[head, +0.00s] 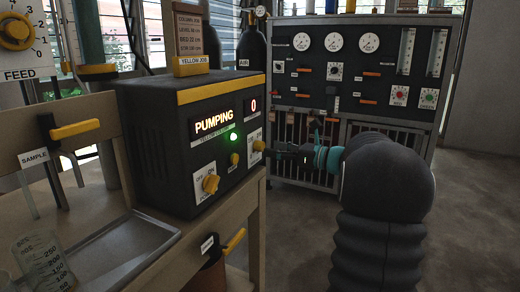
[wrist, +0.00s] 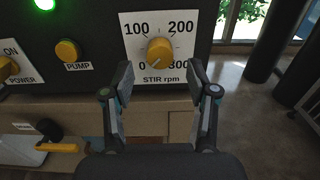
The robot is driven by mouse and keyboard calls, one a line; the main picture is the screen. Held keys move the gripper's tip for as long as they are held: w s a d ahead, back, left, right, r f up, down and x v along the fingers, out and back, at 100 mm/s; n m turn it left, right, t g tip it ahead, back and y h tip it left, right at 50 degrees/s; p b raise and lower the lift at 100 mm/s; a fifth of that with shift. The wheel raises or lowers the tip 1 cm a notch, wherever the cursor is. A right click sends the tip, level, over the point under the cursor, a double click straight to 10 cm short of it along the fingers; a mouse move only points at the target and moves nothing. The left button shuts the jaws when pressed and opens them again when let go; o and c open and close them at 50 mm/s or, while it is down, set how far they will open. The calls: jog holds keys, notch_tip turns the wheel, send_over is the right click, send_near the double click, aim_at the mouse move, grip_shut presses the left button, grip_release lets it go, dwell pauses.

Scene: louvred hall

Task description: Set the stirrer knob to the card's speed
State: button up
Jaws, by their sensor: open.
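The yellow stirrer knob (wrist: 160,51) sits on a white STIR rpm dial (wrist: 134,48) marked 0, 100, 200 and 300. I cannot make out its pointer clearly. My gripper (wrist: 160,78) is open and empty, its fingers spread left and right just below the knob, apart from it. In the head view my gripper (head: 281,153) is right beside the knob (head: 259,146) at the box's right end. The card (head: 188,34) stands in a yellow holder labelled YELLOW JOB on top of the black control box (head: 160,130); its small text is hard to read.
The box's display (head: 213,123) reads PUMPING and 0, with a green light lit. A yellow PUMP button (wrist: 67,50) and power knob (head: 211,184) lie left of the dial. A metal tray (head: 120,255) is on the bench; a gauge panel (head: 355,85) stands behind.

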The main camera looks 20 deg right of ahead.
aim_at(263, 147)
jog(key=x, duration=0.3)
jog(key=shift+w+a, duration=0.1)
jog(key=shift+a, duration=0.05)
jog(key=shift+w+a, duration=0.2)
jog(key=shift+w, duration=0.1)
grip_shut()
